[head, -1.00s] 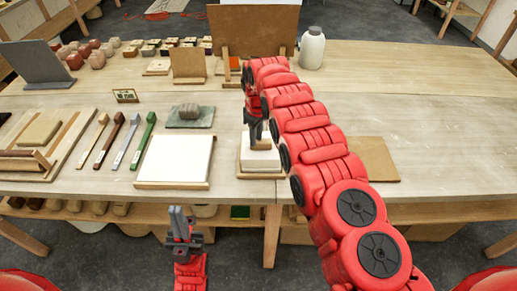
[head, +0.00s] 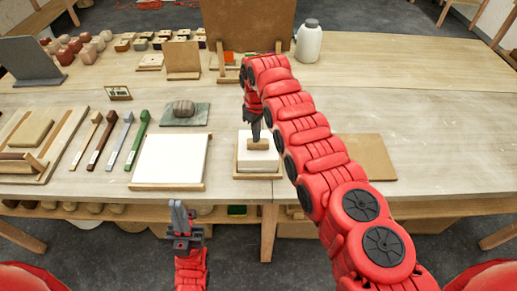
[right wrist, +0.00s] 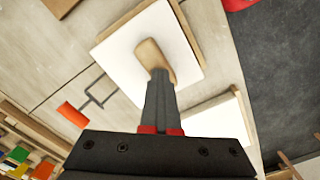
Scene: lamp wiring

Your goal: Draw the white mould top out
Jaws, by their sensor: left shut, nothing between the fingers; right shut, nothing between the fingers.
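The white mould top (head: 258,160) is a square white block with a wooden handle (head: 257,145) on it. It sits on a wooden-edged base (head: 257,177) near the table's front edge. My right gripper (head: 256,138) points down at the handle from the far side, shut and empty. In the right wrist view the closed fingertips (right wrist: 160,74) overlap the handle (right wrist: 152,55) above the white top (right wrist: 120,58); I cannot tell whether they touch it. My left gripper (head: 180,206) is shut and empty, in front of the table edge.
A white board (head: 170,158) lies just left of the mould, and a brown board (head: 363,157) lies to its right, partly behind my right arm. Several coloured tools (head: 118,140) lie further left. A white bottle (head: 309,42) stands at the back. The table's right side is clear.

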